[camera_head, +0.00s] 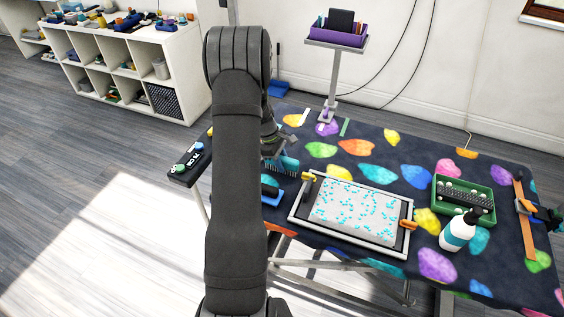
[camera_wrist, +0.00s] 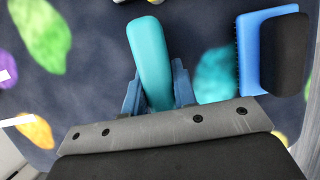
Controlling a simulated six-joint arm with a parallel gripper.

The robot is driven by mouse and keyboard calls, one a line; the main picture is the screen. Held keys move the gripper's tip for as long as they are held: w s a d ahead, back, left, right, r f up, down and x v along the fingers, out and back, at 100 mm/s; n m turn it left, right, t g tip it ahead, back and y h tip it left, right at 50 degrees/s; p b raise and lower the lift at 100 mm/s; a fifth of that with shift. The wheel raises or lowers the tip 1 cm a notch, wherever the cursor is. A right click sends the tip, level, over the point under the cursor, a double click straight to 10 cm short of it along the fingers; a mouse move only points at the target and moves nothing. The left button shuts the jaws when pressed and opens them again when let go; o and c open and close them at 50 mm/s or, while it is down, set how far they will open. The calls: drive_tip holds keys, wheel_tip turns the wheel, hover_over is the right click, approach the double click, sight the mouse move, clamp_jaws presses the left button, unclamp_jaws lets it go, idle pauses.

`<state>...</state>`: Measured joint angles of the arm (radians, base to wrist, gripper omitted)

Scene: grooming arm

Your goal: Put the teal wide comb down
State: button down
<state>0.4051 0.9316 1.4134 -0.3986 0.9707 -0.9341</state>
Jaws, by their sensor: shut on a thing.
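The teal wide comb shows in the wrist view (camera_wrist: 150,55) as a smooth teal bar between the two blue fingers of my gripper (camera_wrist: 157,92). The fingers are shut on it. In the head view the comb (camera_head: 288,166) sits below my gripper (camera_head: 281,146), with its teeth pointing down, over the left part of the table. My arm covers part of it. I cannot tell whether the comb touches the tabletop (camera_head: 395,148).
A blue brush (camera_wrist: 252,55) lies right of the comb in the wrist view. A framed tray (camera_head: 300,212) with a speckled pad, a green bin (camera_head: 437,196) and a white bottle (camera_head: 457,235) stand to the right. A purple caddy (camera_head: 335,37) stands behind on a post.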

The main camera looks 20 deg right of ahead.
drive_tip(key=shift+f, duration=0.15)
drive_tip(key=c, duration=1.2)
unclamp_jaws()
drive_tip(key=shift+o, duration=0.2)
drive_tip(key=v, duration=1.2)
